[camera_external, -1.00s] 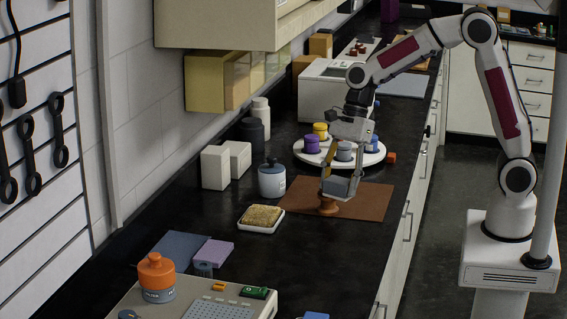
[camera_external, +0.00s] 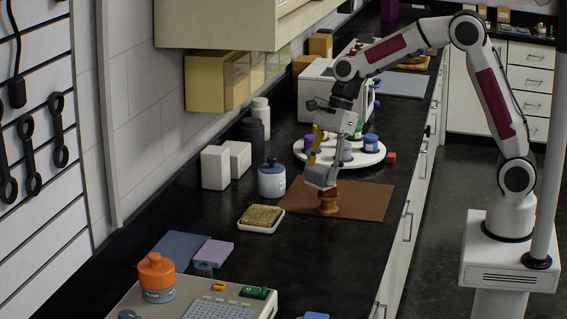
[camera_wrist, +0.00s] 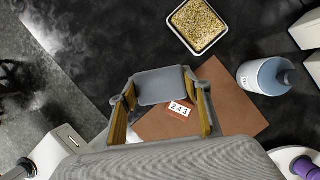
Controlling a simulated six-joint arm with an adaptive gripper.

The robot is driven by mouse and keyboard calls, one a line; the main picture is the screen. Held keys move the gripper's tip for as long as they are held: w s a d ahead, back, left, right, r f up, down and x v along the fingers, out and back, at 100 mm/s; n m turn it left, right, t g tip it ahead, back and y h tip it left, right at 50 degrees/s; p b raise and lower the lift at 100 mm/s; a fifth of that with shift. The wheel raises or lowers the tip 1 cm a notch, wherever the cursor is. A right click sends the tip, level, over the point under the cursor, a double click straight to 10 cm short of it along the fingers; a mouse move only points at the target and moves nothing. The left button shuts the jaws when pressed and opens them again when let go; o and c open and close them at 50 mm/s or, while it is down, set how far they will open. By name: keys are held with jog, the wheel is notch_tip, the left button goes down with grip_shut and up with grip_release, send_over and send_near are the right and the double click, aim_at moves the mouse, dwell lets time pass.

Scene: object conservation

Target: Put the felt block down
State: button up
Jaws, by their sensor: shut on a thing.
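The felt block (camera_external: 320,176), blue-grey, is held in my gripper (camera_external: 322,166). It is tilted and just above and left of a small brown wooden stand (camera_external: 327,203). Whether block and stand touch I cannot tell. In the wrist view the felt block (camera_wrist: 160,80) is between the two yellow-lined fingers of my gripper (camera_wrist: 162,95). A white label reading 243 (camera_wrist: 180,108) on a reddish surface shows just beyond the block; the rest of that thing is mostly hidden.
The stand is on a brown mat (camera_external: 366,203). A sponge on a white dish (camera_external: 261,218) and a grey-blue jar (camera_external: 271,181) are left of the mat. A round white turntable (camera_external: 372,157) with several jars is behind. Bare black counter lies in front of the mat.

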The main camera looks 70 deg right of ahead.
jog(key=w+d+m+t+h, duration=0.1)
jog(key=w+d+m+h, duration=0.1)
jog(key=w+d+m, duration=0.4)
jog(key=w+d+m+t+h, duration=0.1)
jog(key=w+d+m, duration=0.4)
jog(key=w+d, duration=0.8)
jog(key=shift+d+f+m+h, duration=0.25)
jog(key=shift+d+m+h, duration=0.15)
jog(key=shift+d, duration=3.15)
jog(key=shift+f, duration=3.1)
jog(key=shift+f, duration=1.85)
jog(key=shift+f, duration=0.15)
